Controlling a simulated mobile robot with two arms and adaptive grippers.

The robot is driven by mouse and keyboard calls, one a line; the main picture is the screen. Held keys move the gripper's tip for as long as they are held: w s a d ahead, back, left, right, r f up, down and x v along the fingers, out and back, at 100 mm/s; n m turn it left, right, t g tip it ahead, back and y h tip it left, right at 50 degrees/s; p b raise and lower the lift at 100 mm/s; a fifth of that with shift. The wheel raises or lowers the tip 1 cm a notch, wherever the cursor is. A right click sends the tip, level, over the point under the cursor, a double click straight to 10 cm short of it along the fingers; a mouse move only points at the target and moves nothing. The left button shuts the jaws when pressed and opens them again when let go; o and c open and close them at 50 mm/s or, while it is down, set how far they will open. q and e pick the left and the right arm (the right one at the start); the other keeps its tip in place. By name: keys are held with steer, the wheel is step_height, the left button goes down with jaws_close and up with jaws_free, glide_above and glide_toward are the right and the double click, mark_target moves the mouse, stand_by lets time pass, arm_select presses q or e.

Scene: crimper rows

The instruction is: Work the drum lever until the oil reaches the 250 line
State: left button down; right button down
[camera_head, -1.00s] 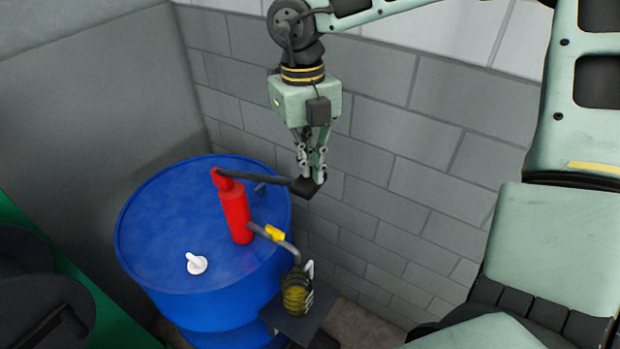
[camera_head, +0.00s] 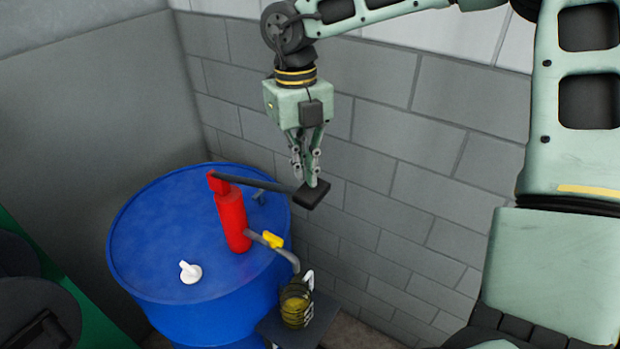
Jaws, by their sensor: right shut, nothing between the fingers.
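A red hand pump (camera_head: 233,222) stands upright on the blue drum (camera_head: 150,240). Its dark lever (camera_head: 258,183) reaches right from the pump top, roughly level, to a black end pad (camera_head: 312,195). My right gripper (camera_head: 311,184) points down, shut and empty, with its fingertips at the top of that pad. They look in contact with it. A grey spout (camera_head: 284,253) with a yellow band runs from the pump toward a clear jug (camera_head: 296,306). Yellowish oil shows in the jug, but its marks and exact level are too small to read. My left gripper is out of view.
The jug stands on a small dark stand (camera_head: 270,327) beside the drum. A white cap (camera_head: 190,272) sits on the drum top. A grey block wall (camera_head: 400,170) runs close behind the drum, lever and my right arm. A plain grey wall (camera_head: 90,110) stands at the left.

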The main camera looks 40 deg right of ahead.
steer(key=shift+w, duration=0.35)
steer(key=shift+d, duration=0.1)
step_height(320, 180, up, 12)
steer(key=w, duration=0.1)
stand_by(1.4)
